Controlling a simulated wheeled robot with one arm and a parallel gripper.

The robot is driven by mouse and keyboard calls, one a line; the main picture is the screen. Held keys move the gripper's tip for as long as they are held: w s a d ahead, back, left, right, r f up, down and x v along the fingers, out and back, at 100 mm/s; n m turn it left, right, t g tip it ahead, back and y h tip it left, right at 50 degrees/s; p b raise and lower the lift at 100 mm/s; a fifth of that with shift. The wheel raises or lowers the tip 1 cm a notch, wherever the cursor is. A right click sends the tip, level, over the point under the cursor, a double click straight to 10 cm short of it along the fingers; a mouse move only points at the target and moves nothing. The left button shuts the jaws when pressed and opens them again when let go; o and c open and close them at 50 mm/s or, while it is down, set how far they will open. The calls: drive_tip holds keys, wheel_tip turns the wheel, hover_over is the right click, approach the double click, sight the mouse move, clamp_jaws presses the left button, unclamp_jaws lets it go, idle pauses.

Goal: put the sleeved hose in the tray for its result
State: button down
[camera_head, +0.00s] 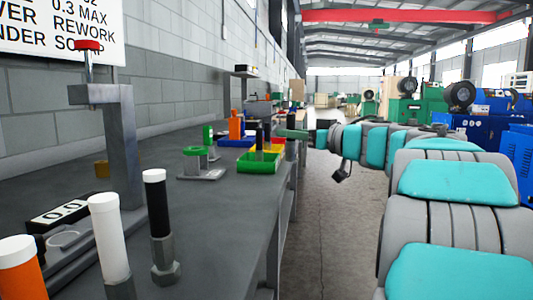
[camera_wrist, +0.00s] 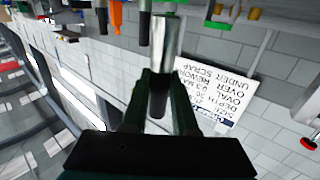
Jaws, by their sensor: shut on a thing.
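In the wrist view my gripper (camera_wrist: 160,85) is shut on the sleeved hose, a black hose (camera_wrist: 158,104) with a shiny metal sleeve (camera_wrist: 166,38) beyond the fingertips. In the head view my gripper (camera_head: 280,133) is at the far end of the bench, above or beside the coloured trays. The held hose is hard to tell from dark upright pieces there. A green tray (camera_head: 258,166) is nearest, with a blue tray (camera_head: 234,143), a yellow tray (camera_head: 272,149) and a red tray (camera_head: 279,141) around it. Their contents are unclear.
A gauge stand (camera_head: 122,140) with a red knob and a display (camera_head: 62,212) is on the near bench. White-capped (camera_head: 108,240), orange (camera_head: 18,265) and black (camera_head: 157,205) pieces stand nearby. A sign (camera_head: 65,30) mentions rework and scrap.

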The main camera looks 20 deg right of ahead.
approach(260, 142)
drive_tip(key=w+r, duration=0.1)
drive_tip(key=w, duration=0.1)
drive_tip(key=w+a+r, duration=0.1)
drive_tip(key=w, duration=0.1)
drive_tip(key=w+a+r, duration=0.1)
drive_tip(key=shift+w+a+r+b, duration=0.15)
drive_tip(key=shift+w+r+b, duration=0.05)
drive_tip(key=shift+w+b, duration=0.2)
drive_tip(key=shift+w+f, duration=0.2)
drive_tip(key=shift+f, duration=0.1)
drive_tip(key=shift+f+b, duration=0.7)
drive_tip(key=shift+f, duration=0.7)
drive_tip(key=shift+f, duration=0.1)
drive_tip(key=c, duration=0.7)
unclamp_jaws()
drive_tip(key=shift+s, duration=0.25)
drive_tip(key=p+v, duration=0.1)
drive_tip(key=v, duration=1)
drive_tip(key=shift+s, duration=0.3)
